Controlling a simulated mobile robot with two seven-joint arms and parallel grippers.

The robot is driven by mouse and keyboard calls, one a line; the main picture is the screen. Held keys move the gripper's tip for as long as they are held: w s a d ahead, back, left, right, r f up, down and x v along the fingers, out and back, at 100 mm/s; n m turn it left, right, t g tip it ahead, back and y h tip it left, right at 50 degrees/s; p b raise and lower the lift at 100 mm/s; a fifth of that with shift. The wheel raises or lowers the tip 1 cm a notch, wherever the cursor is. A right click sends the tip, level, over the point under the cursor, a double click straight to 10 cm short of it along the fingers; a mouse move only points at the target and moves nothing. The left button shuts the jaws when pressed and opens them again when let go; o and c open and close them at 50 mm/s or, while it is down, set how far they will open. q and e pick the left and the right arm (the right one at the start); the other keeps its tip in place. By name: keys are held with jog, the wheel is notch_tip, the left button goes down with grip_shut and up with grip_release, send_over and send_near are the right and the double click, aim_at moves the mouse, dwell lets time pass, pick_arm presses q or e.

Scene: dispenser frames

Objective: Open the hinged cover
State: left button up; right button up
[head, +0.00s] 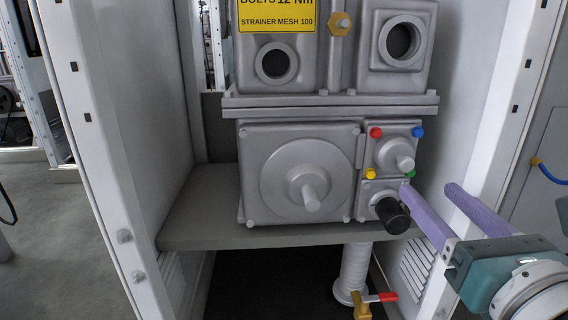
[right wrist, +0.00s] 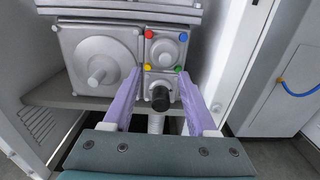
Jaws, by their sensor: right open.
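A large square grey cover (head: 262,150) with a round dome and a pale knob (head: 312,200) sits shut on the front of the grey machine; it also shows in the right wrist view (right wrist: 75,50). To its right are two small plates: an upper one (head: 395,152) with coloured corner bolts and a pale knob, and a lower one (head: 371,188) with a black knob (head: 391,215). I cannot tell which is the hinged one. My right gripper (head: 430,188) is open and empty, its purple fingers on either side of the black knob in the right wrist view (right wrist: 158,76). Contact is unclear.
White cabinet walls (head: 105,110) (head: 500,100) flank the machine closely. A grey shelf (head: 200,205) lies under it. Below, a white pipe (head: 354,268) carries a brass valve with a red handle (head: 380,297). A yellow label (head: 278,16) is above.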

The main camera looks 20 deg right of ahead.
aim_at(408, 165)
jog(key=x, duration=0.7)
jog(key=shift+w+d, duration=0.2)
jog(key=shift+d, duration=0.3)
pick_arm(q)
jog(key=shift+s+d+f, duration=0.1)
jog(key=shift+s+d, duration=0.15)
jog(key=shift+s, duration=0.25)
jog(key=shift+s+d, duration=0.25)
jog(key=shift+s, duration=0.25)
pick_arm(e)
jog(key=shift+w+d+f, duration=0.1)
jog(key=shift+w+d, duration=0.1)
jog(key=shift+w, duration=0.15)
pick_arm(q)
jog(key=shift+a, duration=0.1)
pick_arm(e)
jog(key=shift+c, duration=0.6)
pick_arm(q)
jog(key=shift+w, duration=0.1)
pick_arm(e)
grip_shut()
